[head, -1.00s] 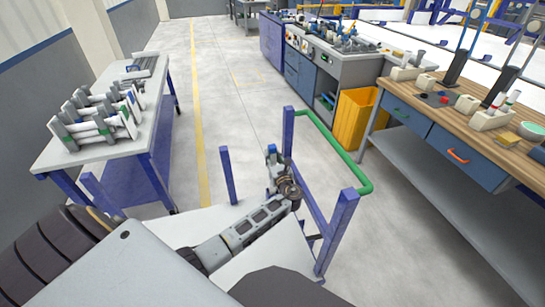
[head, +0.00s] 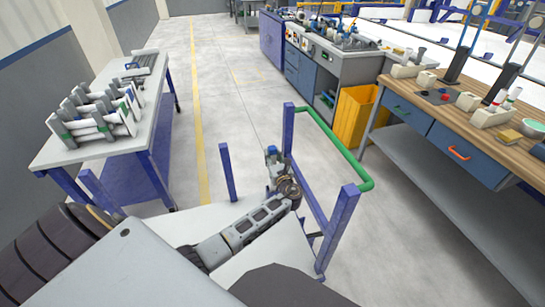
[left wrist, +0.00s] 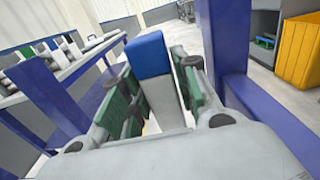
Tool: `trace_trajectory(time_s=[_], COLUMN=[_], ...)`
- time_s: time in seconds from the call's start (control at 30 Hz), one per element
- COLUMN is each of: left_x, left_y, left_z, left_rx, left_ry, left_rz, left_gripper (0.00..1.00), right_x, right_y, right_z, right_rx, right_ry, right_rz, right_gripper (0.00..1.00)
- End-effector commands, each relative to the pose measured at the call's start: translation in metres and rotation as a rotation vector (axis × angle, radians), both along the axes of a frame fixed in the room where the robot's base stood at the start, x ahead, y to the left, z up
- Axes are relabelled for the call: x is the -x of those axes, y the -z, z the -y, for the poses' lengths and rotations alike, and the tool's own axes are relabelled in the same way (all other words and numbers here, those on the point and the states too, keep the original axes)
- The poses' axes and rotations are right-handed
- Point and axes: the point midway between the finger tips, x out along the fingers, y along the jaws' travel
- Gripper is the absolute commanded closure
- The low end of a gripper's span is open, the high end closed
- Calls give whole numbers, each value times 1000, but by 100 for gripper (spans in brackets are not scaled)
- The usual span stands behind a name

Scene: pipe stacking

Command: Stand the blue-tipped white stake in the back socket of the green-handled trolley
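The blue-tipped white stake (left wrist: 166,103) is between the green finger pads of my left gripper (left wrist: 159,97), which look closed on it. Its blue tip points up and also shows in the head view (head: 271,150). My left gripper (head: 275,167) is over the trolley, beside the blue post at the far end of the green handle (head: 335,147). The trolley has a pale deck (head: 188,229) and blue corner posts. The stake's lower end and the back socket are hidden, so I cannot tell whether the stake is seated. My right gripper is out of view.
A table (head: 58,152) on the left carries a rack (head: 103,129) with several white pipes. A wooden-topped workbench (head: 420,112) with small parts stands at right, near a yellow bin (head: 357,117). The floor beyond the trolley is clear.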

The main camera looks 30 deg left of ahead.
Motion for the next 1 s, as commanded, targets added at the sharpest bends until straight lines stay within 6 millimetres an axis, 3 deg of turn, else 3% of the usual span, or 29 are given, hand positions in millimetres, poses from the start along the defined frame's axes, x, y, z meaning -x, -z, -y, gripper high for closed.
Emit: trace_trajectory(time_s=[0.13, 0.57, 1.0], left_x=[0, 2, 32], left_y=[0, 2, 2], left_z=[0, 2, 38], left_rx=[0, 1, 2], left_ry=[0, 0, 1], left_rz=[0, -2, -2], left_gripper=[49, 49, 49], right_x=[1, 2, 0], right_y=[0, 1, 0], right_z=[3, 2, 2], right_rx=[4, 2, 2], right_ry=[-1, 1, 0], right_rz=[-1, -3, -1], right_gripper=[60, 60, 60])
